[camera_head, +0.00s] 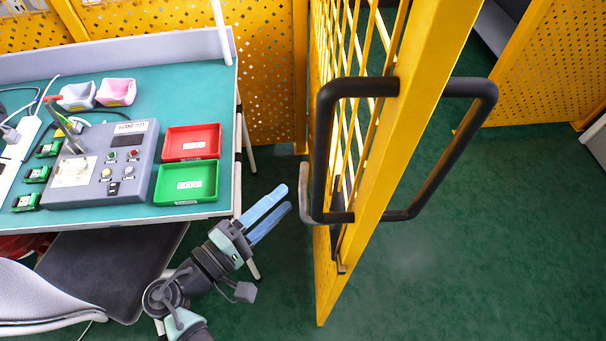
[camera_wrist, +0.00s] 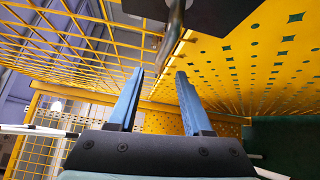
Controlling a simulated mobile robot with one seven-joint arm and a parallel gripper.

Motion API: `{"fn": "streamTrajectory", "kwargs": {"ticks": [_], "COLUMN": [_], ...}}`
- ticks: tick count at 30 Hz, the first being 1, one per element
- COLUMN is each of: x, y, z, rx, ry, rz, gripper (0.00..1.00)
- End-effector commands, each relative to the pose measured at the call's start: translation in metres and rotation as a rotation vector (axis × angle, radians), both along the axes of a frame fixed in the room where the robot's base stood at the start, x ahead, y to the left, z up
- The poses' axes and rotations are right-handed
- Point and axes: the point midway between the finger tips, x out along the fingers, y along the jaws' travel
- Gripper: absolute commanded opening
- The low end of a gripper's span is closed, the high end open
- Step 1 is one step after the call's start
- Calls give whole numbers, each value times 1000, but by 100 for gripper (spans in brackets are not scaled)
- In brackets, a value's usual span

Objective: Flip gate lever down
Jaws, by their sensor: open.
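The yellow gate (camera_head: 395,150) stands open at the centre of the head view, with a large black handle (camera_head: 325,130) on it. A small grey lever-like piece (camera_head: 304,192) shows at the gate's left side, by the handle's lower end. My gripper (camera_head: 283,198) is open and empty, just left of that piece and apart from it. In the wrist view, my gripper's blue fingers (camera_wrist: 160,75) point toward the mesh. A dark block (camera_wrist: 160,10) with a grey bar (camera_wrist: 172,35) shows above them, probably the lever; its exact angle is hard to tell.
A teal-topped table (camera_head: 140,90) at left holds a grey control box (camera_head: 125,185), a red tray (camera_head: 192,142) and a green tray (camera_head: 187,184). A chair (camera_head: 110,265) stands below it. Yellow perforated panels (camera_head: 265,95) close the back. Green floor is clear right of the gate.

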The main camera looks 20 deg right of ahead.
Motion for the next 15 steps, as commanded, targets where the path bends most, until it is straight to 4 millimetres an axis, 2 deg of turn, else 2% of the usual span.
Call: {"fn": "streamTrajectory", "kwargs": {"ticks": [1, 6, 10, 15], "x": [4, 17, 24, 28], "y": [-11, -40, -54, -62], "z": [3, 2, 1, 0], "rx": [-1, 0, 2, 1], "ry": [2, 1, -1, 0], "rz": [-5, -3, -1, 1], "gripper": [50, 50, 50, 50]}}
